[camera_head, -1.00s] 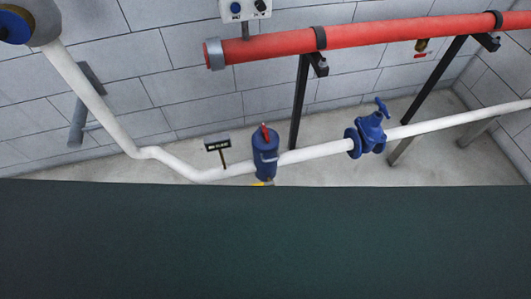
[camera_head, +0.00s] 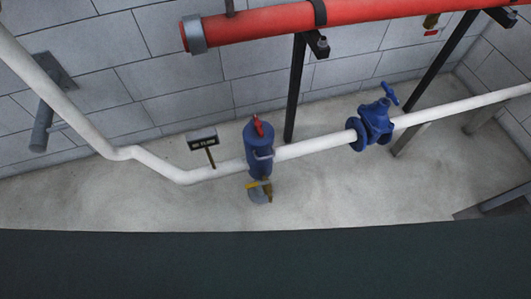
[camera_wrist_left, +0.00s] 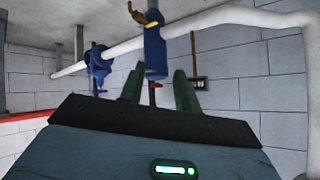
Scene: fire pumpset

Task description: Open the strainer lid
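The strainer is a blue upright cylinder (camera_head: 258,160) on the white pipe, with a red handle (camera_head: 259,127) on its lid. A yellow-handled fitting (camera_head: 262,187) sits below it. The left wrist view looks upside down; there the strainer (camera_wrist_left: 155,48) hangs from the pipe with its red handle (camera_wrist_left: 155,86) low. My left gripper (camera_wrist_left: 159,78) shows two dark green fingers, apart and empty. The strainer's lid end lines up between the fingers, seemingly beyond them; the exact distance cannot be told. No gripper shows in the head view, and my right gripper is out of sight.
A white pipe (camera_head: 310,147) runs through the strainer to a blue gate valve (camera_head: 373,124) on the right. A small black sign (camera_head: 203,140) stands left of the strainer. A red pipe (camera_head: 265,25) on black posts runs behind, near the grey wall. Floor in front is clear.

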